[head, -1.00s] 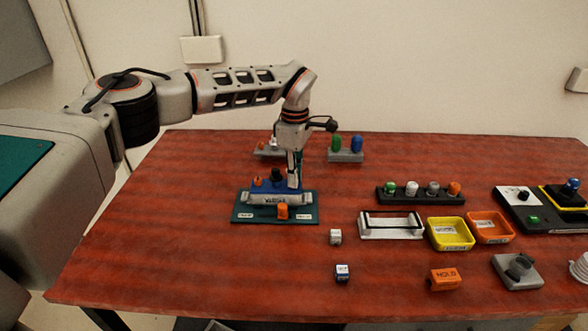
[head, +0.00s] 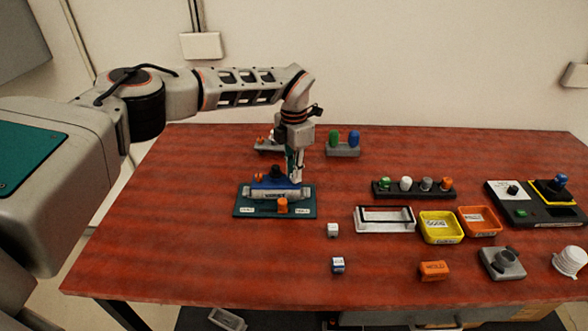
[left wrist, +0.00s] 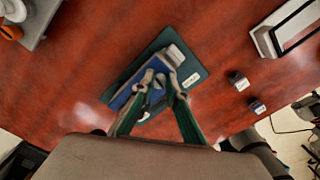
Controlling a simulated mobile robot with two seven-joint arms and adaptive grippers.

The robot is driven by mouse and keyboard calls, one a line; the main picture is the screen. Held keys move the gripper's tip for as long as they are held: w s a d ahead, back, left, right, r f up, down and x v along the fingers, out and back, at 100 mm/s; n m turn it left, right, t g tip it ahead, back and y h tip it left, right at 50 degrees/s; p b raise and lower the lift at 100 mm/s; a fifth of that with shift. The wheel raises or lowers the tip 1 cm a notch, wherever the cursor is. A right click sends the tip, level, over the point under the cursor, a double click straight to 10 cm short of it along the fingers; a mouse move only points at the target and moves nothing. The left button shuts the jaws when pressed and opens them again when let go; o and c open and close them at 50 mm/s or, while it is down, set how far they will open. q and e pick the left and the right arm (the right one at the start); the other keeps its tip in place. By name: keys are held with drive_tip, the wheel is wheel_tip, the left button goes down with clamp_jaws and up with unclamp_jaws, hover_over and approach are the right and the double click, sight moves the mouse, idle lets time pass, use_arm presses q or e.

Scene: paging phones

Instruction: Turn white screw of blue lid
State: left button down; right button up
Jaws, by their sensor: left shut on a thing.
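The blue lid (head: 266,183) sits on a dark teal board (head: 242,211) at the left of the table, behind a light grey labelled bar (head: 275,195). An orange knob (head: 258,177) and a black knob (head: 275,173) stand on it. My left gripper (head: 296,179) points down at the lid's right end, shut on the white screw, which its fingers mostly hide. In the left wrist view the gripper (left wrist: 156,88) reaches over the blue lid (left wrist: 121,99); the screw is not clear there. My right gripper is not in view.
An orange knob (head: 282,206) stands at the board's front. Behind are grey holders, one with green and blue pegs (head: 343,150). To the right are a white frame (head: 384,220), a yellow tray (head: 440,241) and an orange tray (head: 495,234). Two small cubes lie in front.

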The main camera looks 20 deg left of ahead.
use_arm(q)
drive_tip(key=shift+n, duration=1.1)
drive_tip(key=c, duration=2)
unclamp_jaws()
wheel_tip(320, 180, up, 12)
